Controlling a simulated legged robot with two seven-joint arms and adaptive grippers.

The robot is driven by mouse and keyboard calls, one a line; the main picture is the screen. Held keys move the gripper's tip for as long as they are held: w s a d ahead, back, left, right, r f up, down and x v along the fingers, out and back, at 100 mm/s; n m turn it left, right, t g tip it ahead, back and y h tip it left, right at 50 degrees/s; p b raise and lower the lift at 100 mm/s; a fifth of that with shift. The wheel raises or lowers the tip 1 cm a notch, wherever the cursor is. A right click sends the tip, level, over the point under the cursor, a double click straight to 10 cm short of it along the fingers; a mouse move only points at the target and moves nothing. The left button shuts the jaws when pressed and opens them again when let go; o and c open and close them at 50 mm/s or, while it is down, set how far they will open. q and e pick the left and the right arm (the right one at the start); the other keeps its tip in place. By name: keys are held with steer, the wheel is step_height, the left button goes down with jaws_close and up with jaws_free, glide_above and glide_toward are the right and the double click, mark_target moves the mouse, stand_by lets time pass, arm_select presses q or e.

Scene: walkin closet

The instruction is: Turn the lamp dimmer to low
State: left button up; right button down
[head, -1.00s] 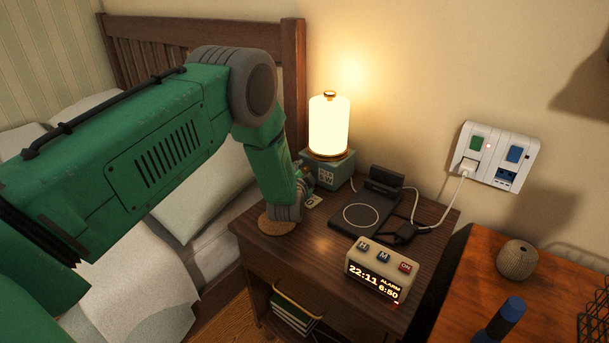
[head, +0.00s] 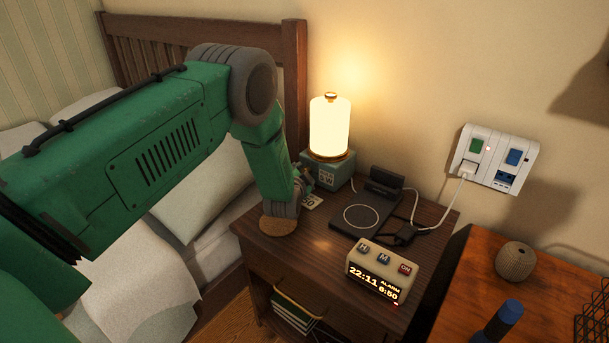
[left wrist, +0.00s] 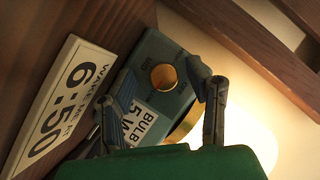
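The lit lamp (head: 329,128) stands at the back of the nightstand, its white shade glowing above a teal box base (head: 340,172). In the left wrist view the base (left wrist: 170,55) shows a round brass dimmer knob (left wrist: 163,77) and a "BULB 5 W" label. My left gripper (left wrist: 158,103) is open, with its two fingers apart and the knob showing between and beyond them. I see no contact with the knob. In the head view my left wrist hides the knob and most of the gripper. My right gripper is in neither view.
A charging pad (head: 362,218), alarm clock (head: 376,272) and cork coaster (head: 278,226) share the nightstand (head: 325,262). A cable runs to the wall outlet (head: 495,158). The bed is at left.

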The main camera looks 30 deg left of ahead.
arm_select(q)
steer(key=shift+r, duration=0.1)
steer(key=shift+s+d+r, duration=0.1)
steer(key=shift+s+d, duration=0.05)
steer(key=shift+s, duration=0.15)
steer(key=v, duration=1)
steer(key=shift+s, duration=0.15)
steer(key=shift+s+d+r, duration=0.1)
steer(key=shift+s+d, duration=0.1)
steer(key=shift+s, duration=0.2)
